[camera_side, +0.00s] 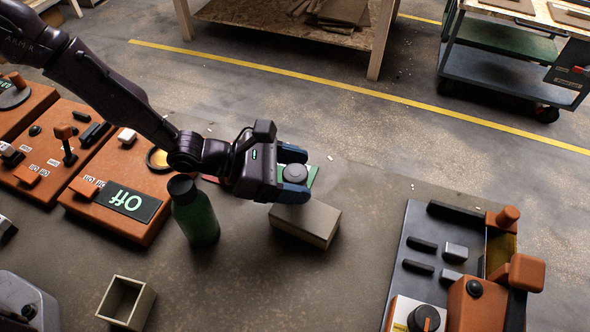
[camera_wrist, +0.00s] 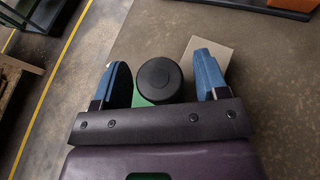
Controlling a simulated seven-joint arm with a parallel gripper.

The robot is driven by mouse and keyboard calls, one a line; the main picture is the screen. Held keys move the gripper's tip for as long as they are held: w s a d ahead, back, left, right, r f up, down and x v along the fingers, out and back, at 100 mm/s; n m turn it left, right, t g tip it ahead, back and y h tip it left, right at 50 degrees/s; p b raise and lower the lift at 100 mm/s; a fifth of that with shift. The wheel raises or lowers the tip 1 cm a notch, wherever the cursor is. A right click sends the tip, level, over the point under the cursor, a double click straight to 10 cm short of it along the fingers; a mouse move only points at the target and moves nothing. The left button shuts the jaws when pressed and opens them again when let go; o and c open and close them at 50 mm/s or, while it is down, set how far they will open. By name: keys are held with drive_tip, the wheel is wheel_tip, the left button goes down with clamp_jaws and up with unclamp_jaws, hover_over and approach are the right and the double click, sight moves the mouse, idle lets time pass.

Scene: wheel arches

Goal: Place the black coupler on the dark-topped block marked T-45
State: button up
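A black round piece (camera_wrist: 158,80), which looks like the coupler, sits between the two blue fingers of my gripper (camera_wrist: 161,62). In the side view its grey-looking round top (camera_side: 295,172) shows between the fingertips of my gripper (camera_side: 303,173). A narrow gap shows on each side of it in the wrist view, so the fingers look open around it. Something flat and green (camera_side: 312,175) shows beneath it. A tan block (camera_side: 312,222) lies just in front of the gripper; it also shows in the wrist view (camera_wrist: 207,55). I can read no T-45 mark and cannot pick out a dark-topped block.
A green bottle with a dark cap (camera_side: 195,218) stands close to my wrist. An open hollow box (camera_side: 126,303) is at front left. Orange control panels (camera_side: 128,190) stand at left; another panel with grey and orange parts (camera_side: 440,262) stands at right. The centre front is bare.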

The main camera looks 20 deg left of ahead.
sight(289, 172)
drive_tip(key=shift+r, duration=0.2)
drive_tip(key=v, duration=0.4)
drive_tip(key=shift+a, duration=0.25)
wheel_tip(289, 172, up, 7)
drive_tip(key=shift+s+a+r, duration=0.15)
drive_tip(key=shift+a, duration=0.05)
